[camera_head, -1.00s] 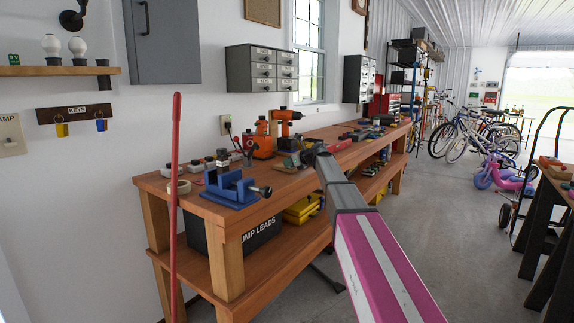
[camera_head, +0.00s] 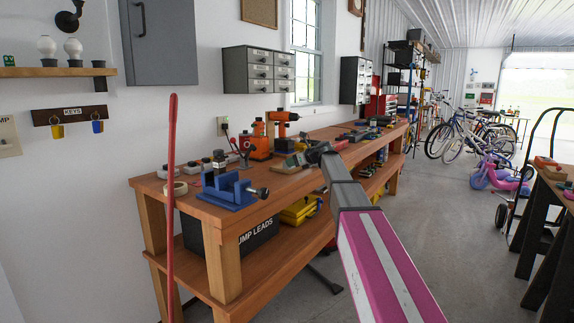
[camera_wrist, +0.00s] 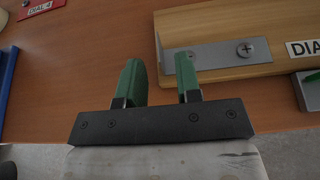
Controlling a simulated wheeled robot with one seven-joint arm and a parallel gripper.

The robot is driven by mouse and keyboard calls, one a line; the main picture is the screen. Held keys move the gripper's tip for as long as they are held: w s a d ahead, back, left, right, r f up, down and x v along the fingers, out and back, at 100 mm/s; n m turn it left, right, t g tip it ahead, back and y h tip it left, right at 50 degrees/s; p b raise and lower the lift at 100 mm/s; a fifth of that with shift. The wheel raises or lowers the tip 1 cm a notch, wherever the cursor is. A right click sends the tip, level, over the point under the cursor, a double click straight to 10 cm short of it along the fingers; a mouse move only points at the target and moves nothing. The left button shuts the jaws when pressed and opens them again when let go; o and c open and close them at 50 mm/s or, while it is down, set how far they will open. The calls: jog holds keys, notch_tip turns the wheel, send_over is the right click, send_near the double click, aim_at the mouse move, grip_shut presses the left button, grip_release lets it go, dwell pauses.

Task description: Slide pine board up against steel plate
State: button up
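In the wrist view, a pale wooden board (camera_wrist: 228,20), which looks like the pine board, lies on the bench at the upper right. A grey steel plate (camera_wrist: 215,56) with a screw in it lies along the board's near edge.
The wooden workbench (camera_wrist: 60,90) has bare room left of my fingers. A red DIAL 4 label (camera_wrist: 40,8) and a blue item (camera_wrist: 6,75) lie to the left. In the head view, a blue vise (camera_head: 230,190) and an orange drill (camera_head: 282,120) stand on the bench.

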jog(key=v, duration=0.6)
jog(key=shift+s+d, duration=0.15)
jog(key=shift+s, duration=0.05)
